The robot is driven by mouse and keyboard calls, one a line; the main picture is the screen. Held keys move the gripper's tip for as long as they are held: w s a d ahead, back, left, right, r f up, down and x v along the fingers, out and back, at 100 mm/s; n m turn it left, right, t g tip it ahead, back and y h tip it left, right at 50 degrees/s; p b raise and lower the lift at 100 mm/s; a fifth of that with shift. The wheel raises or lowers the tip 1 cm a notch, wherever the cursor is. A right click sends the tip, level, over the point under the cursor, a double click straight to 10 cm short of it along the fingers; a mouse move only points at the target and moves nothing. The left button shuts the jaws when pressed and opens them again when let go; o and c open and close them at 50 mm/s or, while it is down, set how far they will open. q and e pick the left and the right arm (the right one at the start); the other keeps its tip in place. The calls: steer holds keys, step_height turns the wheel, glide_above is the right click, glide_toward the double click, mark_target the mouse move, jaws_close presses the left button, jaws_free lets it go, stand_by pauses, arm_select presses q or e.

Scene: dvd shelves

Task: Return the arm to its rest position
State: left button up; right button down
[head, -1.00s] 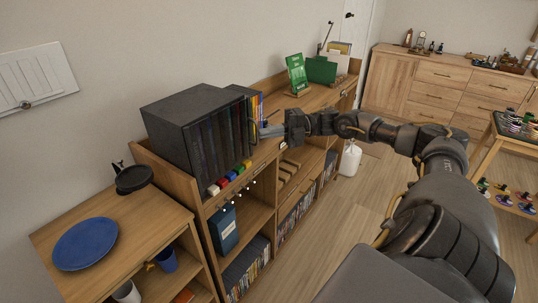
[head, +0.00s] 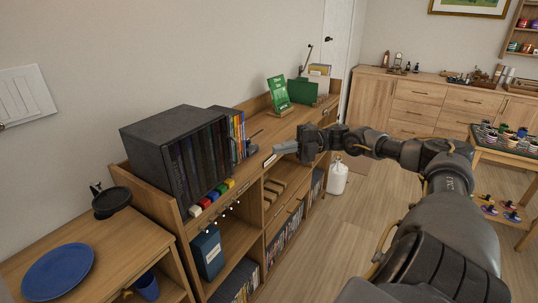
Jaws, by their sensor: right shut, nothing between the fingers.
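My right arm comes in from the lower right. Its gripper (head: 287,149) is shut and empty, just in front of the shelf unit's top edge, to the right of the row of colourful cases. The wooden shelf unit (head: 256,176) runs along the wall. On it stands a black case rack (head: 150,150) with dark cases, and colourful thin cases (head: 237,130) stand at its right end. My left gripper is not in view.
A green display (head: 279,94) and a green box (head: 303,92) stand at the shelf's far end. A blue plate (head: 58,270) lies on a low cabinet at left. A white jug (head: 338,178) stands on the floor. Open floor (head: 335,240) lies right of the shelf.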

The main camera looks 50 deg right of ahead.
steer(key=v, duration=0.4)
steer(key=shift+w+d, duration=0.25)
steer(key=shift+w, duration=0.1)
